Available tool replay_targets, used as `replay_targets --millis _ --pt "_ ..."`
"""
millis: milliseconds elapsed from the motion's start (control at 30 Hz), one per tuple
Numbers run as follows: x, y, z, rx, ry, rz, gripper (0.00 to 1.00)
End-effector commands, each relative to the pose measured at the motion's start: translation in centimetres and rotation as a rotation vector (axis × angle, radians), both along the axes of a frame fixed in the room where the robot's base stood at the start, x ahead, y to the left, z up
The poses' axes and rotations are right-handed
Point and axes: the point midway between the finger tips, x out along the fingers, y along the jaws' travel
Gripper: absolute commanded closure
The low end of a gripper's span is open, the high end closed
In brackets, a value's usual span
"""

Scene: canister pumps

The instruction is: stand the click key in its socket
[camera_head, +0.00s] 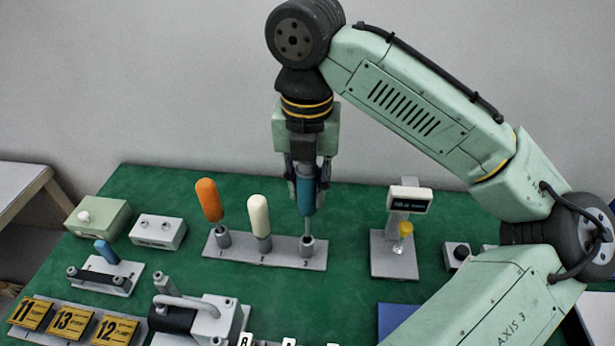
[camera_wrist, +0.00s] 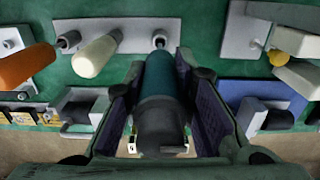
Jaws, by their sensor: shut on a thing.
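A blue-handled key (camera_head: 305,197), which I take to be the click key, is upright in my gripper (camera_head: 306,185), with its thin shaft pointing down. In the wrist view the blue handle (camera_wrist: 160,85) lies between the two dark finger pads of my gripper (camera_wrist: 160,72). The shaft's lower end meets or hovers just over the socket marked 3 (camera_head: 308,246) at the right end of a grey rack (camera_head: 285,256). I cannot tell if the tip is inside. The socket also shows in the wrist view (camera_wrist: 159,38), just beyond the handle.
An orange-handled tool (camera_head: 209,200), leaning, and a cream-handled one (camera_head: 259,217) stand in the rack's other sockets. A grey stand with a display (camera_head: 409,200) is to the right. A pump (camera_head: 195,318) and yellow number plates (camera_head: 72,320) are in front. Green mat (camera_head: 350,285) lies bare between.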

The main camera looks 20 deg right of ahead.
Motion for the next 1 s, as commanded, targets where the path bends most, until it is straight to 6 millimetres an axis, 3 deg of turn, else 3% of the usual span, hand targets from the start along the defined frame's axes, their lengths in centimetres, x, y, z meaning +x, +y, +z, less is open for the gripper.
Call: replay_targets --millis 600,1000 --pt "0.0 0.0 -4.4 0.0 0.001 0.001 1.0" --pt "0.0 0.0 -5.3 0.0 0.0 0.0 1.0"
